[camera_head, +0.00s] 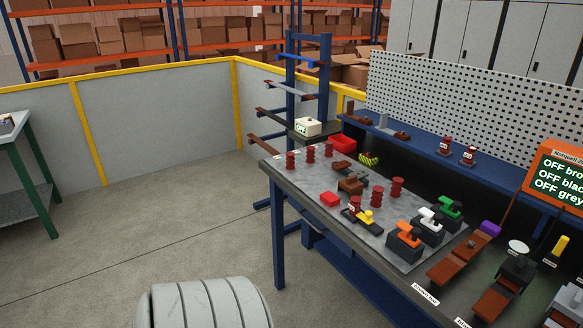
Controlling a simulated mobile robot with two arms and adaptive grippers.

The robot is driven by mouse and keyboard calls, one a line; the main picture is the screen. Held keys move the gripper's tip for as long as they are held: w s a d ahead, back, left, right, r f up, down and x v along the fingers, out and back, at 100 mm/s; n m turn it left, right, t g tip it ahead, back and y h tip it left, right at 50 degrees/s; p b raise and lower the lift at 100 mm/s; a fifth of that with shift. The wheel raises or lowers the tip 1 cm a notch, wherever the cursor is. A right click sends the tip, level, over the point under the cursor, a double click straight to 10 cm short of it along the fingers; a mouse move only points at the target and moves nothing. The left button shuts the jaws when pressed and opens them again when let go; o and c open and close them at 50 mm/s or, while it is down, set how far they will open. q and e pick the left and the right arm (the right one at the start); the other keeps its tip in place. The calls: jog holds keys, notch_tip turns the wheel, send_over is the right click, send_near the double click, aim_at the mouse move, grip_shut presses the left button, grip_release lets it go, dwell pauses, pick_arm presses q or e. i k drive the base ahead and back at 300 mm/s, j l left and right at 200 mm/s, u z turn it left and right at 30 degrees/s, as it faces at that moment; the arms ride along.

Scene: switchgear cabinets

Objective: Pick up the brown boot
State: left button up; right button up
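A workbench (300,196) on the right carries several small parts. I cannot tell for sure which is the brown boot. A small brown piece (351,186) sits in the middle of the grey mat (318,180), with a darker brown piece (342,165) behind it. Two long reddish-brown pieces lie nearer the front right, one (455,262) with a purple end and one (496,300) beside it. Neither of my grippers is in view.
An orange-framed screen (560,178) stands at right. A blue rack (308,85) stands behind. Floor left of the bench is clear.

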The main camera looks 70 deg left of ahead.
aim_at(351, 184)
jog(key=u, duration=1.65)
